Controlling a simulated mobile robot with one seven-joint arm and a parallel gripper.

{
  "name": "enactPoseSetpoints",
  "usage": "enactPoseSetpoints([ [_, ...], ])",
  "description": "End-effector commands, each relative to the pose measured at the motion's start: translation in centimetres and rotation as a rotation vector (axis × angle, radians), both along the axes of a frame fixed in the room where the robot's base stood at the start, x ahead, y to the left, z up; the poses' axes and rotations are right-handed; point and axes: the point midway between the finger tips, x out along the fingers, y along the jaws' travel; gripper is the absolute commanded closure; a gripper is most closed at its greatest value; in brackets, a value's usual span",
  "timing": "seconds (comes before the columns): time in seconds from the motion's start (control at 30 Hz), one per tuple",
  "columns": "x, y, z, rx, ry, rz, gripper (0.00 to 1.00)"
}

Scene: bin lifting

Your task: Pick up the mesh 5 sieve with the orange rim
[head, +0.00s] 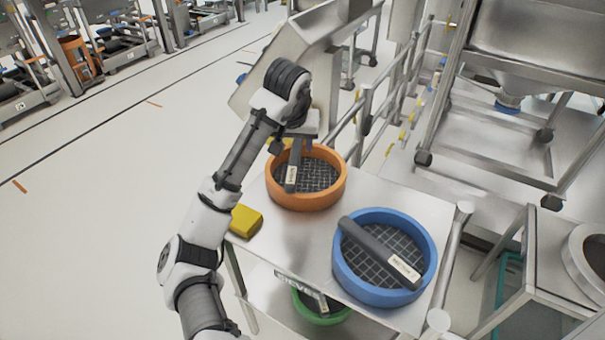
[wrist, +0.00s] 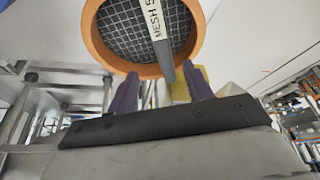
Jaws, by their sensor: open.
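The sieve with the orange rim (head: 306,201) stands on the upper shelf of a metal cart, at its far left part. A grey handle bar (head: 292,166) crosses its dark mesh. In the wrist view the orange sieve (wrist: 97,52) fills the top, and its bar (wrist: 157,38) reads "MESH 5". My gripper (head: 301,150) is over the far side of the orange sieve in the head view. In the wrist view my gripper (wrist: 157,88) has its two fingers apart, with the end of the bar showing between them. Contact with the bar cannot be told.
A blue-rimmed sieve (head: 346,272) with a labelled bar stands nearer on the same cart (head: 290,245). A yellow block (head: 246,221) lies at its left edge. A green-rimmed sieve (head: 322,317) is on the lower shelf. Metal railings (head: 365,118) stand behind.

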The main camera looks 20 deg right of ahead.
Motion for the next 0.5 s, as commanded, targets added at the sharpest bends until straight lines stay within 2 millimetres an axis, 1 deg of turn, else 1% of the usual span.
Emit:
enactPoseSetpoints([
  [0.03, 0.2, -0.3, -1.4, -0.003, 0.006, -0.001, 0.49],
  [0.13, 0.9, -0.6, -2.8, -0.003, 0.004, -0.001, 0.49],
  [0.23, 1.3, -0.7, -3.7, -0.002, 0.000, 0.000, 0.49],
  [0.4, 1.8, -0.7, -4.5, 0.000, 0.000, 0.001, 0.49],
  [0.5, 2.5, -0.7, -5.6, 0.000, 0.000, 0.002, 0.49],
])
